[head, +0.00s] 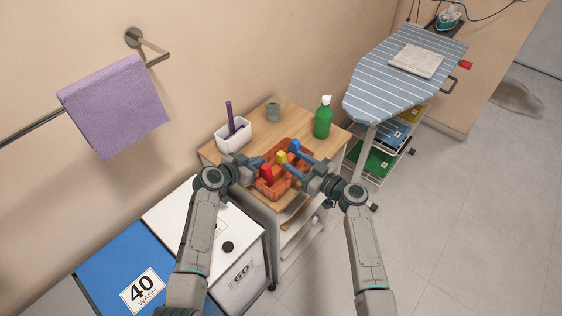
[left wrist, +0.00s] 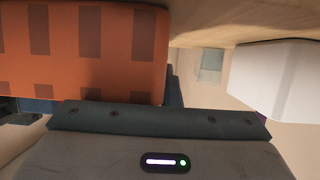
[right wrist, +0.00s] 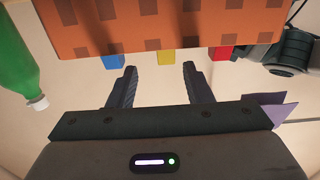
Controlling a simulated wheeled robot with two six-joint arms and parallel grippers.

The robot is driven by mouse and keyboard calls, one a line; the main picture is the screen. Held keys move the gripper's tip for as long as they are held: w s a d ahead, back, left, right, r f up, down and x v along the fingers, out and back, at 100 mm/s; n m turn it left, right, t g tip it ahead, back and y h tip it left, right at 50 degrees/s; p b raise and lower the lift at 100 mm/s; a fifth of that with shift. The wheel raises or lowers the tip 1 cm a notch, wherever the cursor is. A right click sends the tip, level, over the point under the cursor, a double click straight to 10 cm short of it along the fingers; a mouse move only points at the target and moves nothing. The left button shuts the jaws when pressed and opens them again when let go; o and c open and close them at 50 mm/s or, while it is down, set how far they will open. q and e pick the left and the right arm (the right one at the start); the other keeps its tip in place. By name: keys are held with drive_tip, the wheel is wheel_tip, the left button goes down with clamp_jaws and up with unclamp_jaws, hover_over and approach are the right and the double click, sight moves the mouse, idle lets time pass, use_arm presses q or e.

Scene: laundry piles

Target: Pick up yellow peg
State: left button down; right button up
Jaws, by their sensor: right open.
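The yellow peg (head: 281,157) stands up from an orange-brown basket (head: 299,183) on the wooden table, between a blue peg (head: 294,146) and a red peg (head: 266,173). In the right wrist view the yellow peg (right wrist: 166,57) shows beneath the basket's edge, beyond and roughly between my right fingertips. My right gripper (head: 291,164) is open and empty, at the right side of the basket. My left gripper (head: 257,163) is at the basket's left side. In the left wrist view the basket (left wrist: 85,45) hides most of its fingers, so its opening is unclear.
A white holder (head: 233,135) with a purple stick, a grey cup (head: 273,109) and a green bottle (head: 323,118) stand behind the basket. A white bin (head: 185,215) is at the left front. An ironing board (head: 385,85) stands to the right.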

sight(284, 156)
drive_tip(key=x, duration=0.6)
drive_tip(key=shift+s+a+r, duration=0.2)
drive_tip(key=shift+s+a, duration=0.1)
drive_tip(key=shift+s, duration=0.05)
clamp_jaws()
wheel_tip(284, 156, up, 10)
drive_tip(key=shift+r, duration=0.1)
use_arm(q)
drive_tip(key=c, duration=1.6)
unclamp_jaws()
